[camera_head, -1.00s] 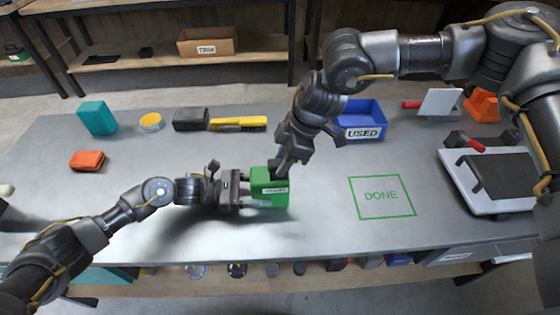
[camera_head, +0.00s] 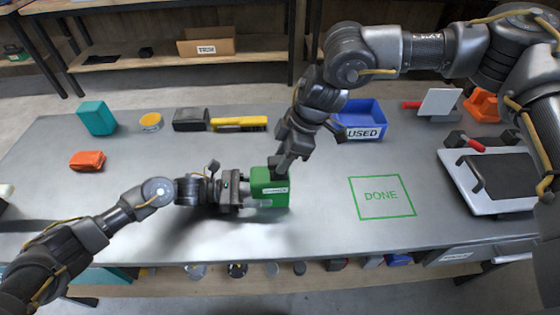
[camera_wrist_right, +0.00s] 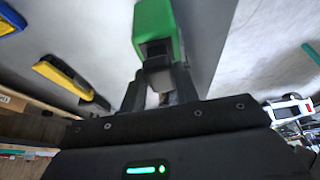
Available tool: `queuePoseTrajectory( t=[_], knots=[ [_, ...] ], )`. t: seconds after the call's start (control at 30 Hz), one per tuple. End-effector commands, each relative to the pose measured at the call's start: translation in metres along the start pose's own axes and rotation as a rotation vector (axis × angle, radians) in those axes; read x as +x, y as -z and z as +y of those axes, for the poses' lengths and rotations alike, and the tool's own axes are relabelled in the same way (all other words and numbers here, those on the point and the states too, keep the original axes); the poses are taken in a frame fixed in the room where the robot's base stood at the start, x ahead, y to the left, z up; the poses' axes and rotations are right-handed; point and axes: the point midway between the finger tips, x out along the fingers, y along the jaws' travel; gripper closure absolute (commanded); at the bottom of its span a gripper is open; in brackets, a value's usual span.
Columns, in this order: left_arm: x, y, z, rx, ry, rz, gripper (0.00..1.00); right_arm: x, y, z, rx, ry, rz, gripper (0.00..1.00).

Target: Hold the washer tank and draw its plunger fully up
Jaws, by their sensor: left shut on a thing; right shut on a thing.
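The green washer tank (camera_head: 272,190) stands on the grey table near the middle, with a white label on its front. My left gripper (camera_head: 243,190) is shut on the tank's left side. My right gripper (camera_head: 279,163) reaches down from above, shut at the tank's top, where the plunger is. In the right wrist view the tank (camera_wrist_right: 154,22) shows beyond the fingers of the right gripper (camera_wrist_right: 160,85), with a dark part between them. The fingers hide most of the plunger, so I cannot tell how far up it is.
A blue bin marked USED (camera_head: 362,116) stands behind to the right. A green DONE square (camera_head: 382,197) is empty. A yellow brush (camera_head: 238,124), a teal block (camera_head: 96,117) and an orange block (camera_head: 87,160) lie left. A white tray (camera_head: 490,178) is at right.

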Motion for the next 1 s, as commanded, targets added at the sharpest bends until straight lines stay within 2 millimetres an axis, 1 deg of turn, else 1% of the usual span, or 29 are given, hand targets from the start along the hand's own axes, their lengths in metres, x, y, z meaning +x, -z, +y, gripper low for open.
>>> queuePoseTrajectory(
  t=[0.13,0.53,0.8,1.0],
  knots=[
    [-0.001,0.002,0.0,-0.003,-0.002,0.004,0.62,-0.005,0.002,0.001,0.0,-0.001,0.002,0.87],
    [-0.001,0.002,0.0,-0.003,-0.002,0.004,0.62,-0.006,0.002,0.001,0.0,-0.001,0.001,0.87],
    [-0.001,0.002,0.0,-0.003,-0.002,0.005,0.62,-0.013,0.005,0.001,0.001,-0.001,0.001,0.87],
    [-0.001,0.002,0.0,-0.003,-0.002,0.005,0.62,-0.013,0.005,0.001,0.001,-0.001,0.001,0.87]
  ],
)
